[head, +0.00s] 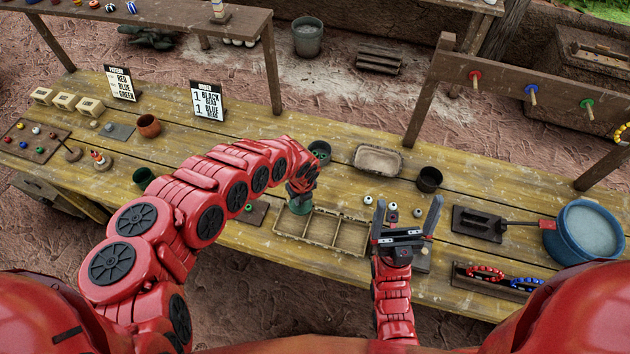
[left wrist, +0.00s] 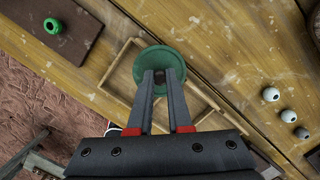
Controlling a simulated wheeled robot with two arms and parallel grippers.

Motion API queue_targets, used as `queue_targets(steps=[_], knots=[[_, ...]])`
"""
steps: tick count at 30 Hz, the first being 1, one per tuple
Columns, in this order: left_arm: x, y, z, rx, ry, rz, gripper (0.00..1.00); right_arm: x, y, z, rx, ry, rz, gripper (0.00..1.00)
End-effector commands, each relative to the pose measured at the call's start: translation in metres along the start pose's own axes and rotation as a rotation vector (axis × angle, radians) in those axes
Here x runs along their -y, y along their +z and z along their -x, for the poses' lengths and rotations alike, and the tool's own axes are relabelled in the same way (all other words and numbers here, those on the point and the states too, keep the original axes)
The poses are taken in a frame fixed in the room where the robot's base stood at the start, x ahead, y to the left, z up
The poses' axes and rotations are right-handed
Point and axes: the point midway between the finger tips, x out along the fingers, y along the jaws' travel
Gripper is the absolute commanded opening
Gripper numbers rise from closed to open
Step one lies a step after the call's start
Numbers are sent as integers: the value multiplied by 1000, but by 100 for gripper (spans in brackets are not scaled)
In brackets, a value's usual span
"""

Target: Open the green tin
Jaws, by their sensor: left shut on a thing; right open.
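A round dark green tin (head: 320,152) stands on the table behind my left gripper, its top showing a dark inside with small contents too small to tell. My left gripper (head: 301,188) is shut on a green round lid (head: 299,207), in front of the tin and apart from it. In the left wrist view the fingers (left wrist: 158,76) close on a small dark knob at the middle of the lid (left wrist: 138,66). The lid hangs over or beside the divided wooden tray (head: 324,231); its height is hard to tell. My right gripper (head: 408,208) is open and empty, right of the tray.
Small pale beads (head: 392,208) lie near my right gripper. A shallow dish (head: 378,160) and dark cup (head: 429,179) stand behind. Order cards (head: 207,101) stand at the back.

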Motion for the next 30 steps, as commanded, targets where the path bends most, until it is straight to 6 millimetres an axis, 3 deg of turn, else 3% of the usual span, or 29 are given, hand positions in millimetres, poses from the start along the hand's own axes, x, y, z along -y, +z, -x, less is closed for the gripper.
queue_targets(steps=[6,18,22,30], knots=[[30,15,-19,3,-3,4,0,2,7,44,0,0,0,100],[72,42,-28,4,2,3,0,7,23,135,1,0,0,100],[80,48,-25,5,0,5,0,8,26,153,1,0,0,100],[86,49,-22,0,2,2,0,8,28,167,0,0,0,100]])
